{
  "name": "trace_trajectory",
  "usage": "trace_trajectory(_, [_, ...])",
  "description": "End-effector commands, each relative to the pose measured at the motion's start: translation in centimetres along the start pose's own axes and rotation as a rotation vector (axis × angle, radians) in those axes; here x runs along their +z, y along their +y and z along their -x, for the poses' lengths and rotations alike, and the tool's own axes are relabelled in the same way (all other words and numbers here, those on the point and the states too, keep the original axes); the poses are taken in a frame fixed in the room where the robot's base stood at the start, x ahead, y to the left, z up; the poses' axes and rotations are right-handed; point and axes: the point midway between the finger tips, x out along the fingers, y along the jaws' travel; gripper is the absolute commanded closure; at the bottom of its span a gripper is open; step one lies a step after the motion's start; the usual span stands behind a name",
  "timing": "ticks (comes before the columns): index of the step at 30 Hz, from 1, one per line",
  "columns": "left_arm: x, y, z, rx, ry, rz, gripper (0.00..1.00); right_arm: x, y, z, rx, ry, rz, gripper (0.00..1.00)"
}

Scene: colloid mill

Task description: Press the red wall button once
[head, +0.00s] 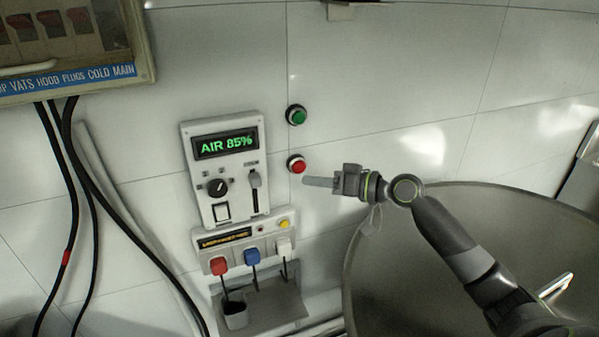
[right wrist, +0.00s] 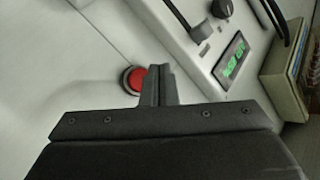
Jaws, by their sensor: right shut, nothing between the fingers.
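The red wall button (head: 296,164) sits in a dark ring on the white tiled wall, right of the control panel. My right gripper (head: 306,181) is shut and empty, its fingertips just below and to the right of the button in the head view. In the right wrist view the red button (right wrist: 136,80) shows just left of the shut fingers (right wrist: 158,72), which hide its right edge. I cannot tell whether the fingertips touch it. My left gripper is in neither view.
A green button (head: 296,115) is above the red one. The control panel (head: 223,170) reads AIR 85%, with a knob and slider. Below it hang red, blue and white plugs (head: 252,256). A large round metal vessel (head: 400,270) stands lower right. Black cables (head: 75,200) run down the left.

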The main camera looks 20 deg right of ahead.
Motion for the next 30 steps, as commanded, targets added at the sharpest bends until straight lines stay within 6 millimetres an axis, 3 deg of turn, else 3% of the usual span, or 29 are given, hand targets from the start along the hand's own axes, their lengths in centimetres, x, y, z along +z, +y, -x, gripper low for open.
trace_trajectory(9, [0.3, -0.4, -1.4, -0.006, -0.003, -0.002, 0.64, -1.1, 1.2, -1.6, 0.000, 0.000, -0.001, 1.00])
trace_trajectory(30, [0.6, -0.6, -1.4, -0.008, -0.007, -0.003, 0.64, -1.2, 1.2, -1.7, 0.000, 0.000, 0.000, 1.00])
